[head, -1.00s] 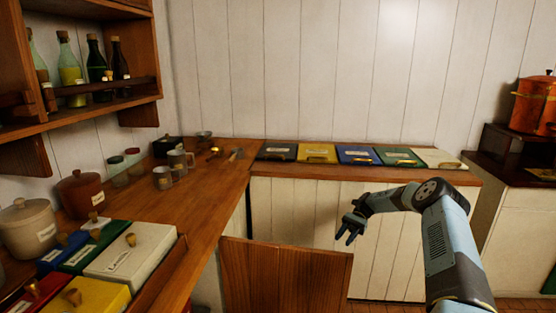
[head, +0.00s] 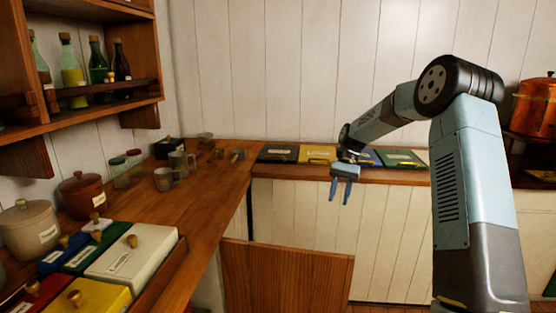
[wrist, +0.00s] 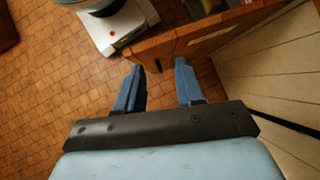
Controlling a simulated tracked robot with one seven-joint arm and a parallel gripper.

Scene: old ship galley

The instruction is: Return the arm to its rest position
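My gripper (head: 341,190) hangs fingers down in front of the back counter in the head view, with my arm bent up at the elbow on the right. Its two blue fingers are apart with nothing between them. In the wrist view, my gripper (wrist: 161,76) also shows its fingers spread and empty, above the tiled floor (wrist: 50,80) and close to a wooden edge.
The back counter (head: 215,180) carries coloured lidded bins, the yellow one (head: 318,153) left of my wrist. A wooden panel (head: 285,275) stands below my gripper. Mugs (head: 165,180) and jars stand at left. A copper pot (head: 535,105) is behind my arm at right.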

